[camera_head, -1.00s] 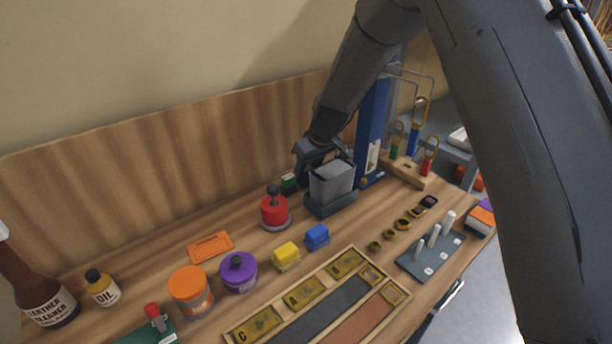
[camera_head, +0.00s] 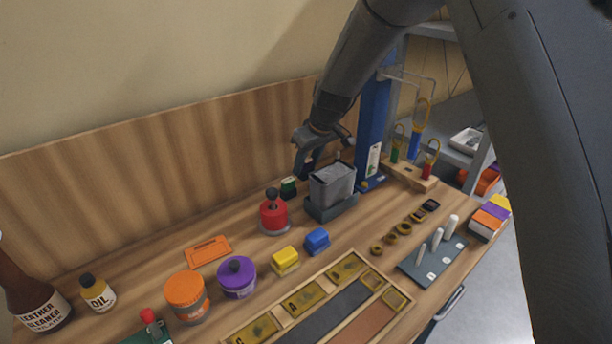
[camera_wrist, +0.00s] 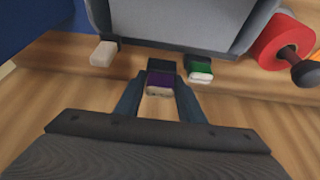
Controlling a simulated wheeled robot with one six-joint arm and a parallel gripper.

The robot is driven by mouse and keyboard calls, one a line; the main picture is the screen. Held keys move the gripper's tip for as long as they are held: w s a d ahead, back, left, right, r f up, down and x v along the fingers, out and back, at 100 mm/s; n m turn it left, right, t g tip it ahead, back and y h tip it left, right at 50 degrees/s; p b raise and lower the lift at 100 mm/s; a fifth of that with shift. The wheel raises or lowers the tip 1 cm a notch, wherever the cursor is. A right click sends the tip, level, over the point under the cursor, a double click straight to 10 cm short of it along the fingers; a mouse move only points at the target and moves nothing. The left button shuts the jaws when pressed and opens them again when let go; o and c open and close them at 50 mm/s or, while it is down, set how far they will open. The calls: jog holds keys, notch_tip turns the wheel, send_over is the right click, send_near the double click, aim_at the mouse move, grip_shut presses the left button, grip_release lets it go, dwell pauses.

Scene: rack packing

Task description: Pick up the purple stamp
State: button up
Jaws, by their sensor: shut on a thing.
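The purple stamp (camera_wrist: 160,81) is between the two fingers of my gripper (camera_wrist: 161,90) in the wrist view, with a dark top and a pale lower edge. My gripper is shut on it. In the head view my gripper (camera_head: 308,168) hangs above the back of the bench, behind the grey bin, and the stamp is too small and dark there to make out clearly. A green stamp (camera_head: 289,187) stands on the bench just left of the bin; it also shows in the wrist view (camera_wrist: 200,70), beside the right finger.
The grey bin (camera_head: 332,185) stands close in front of my gripper, with a blue post (camera_head: 372,130) to its right. A red knobbed container (camera_head: 273,215) is to the left. Yellow (camera_head: 285,261) and blue (camera_head: 317,240) blocks lie nearer the front. The wooden back panel is behind.

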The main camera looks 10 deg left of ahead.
notch_tip(320, 180, up, 14)
jog(key=b, duration=0.3)
jog(key=shift+b, duration=0.35)
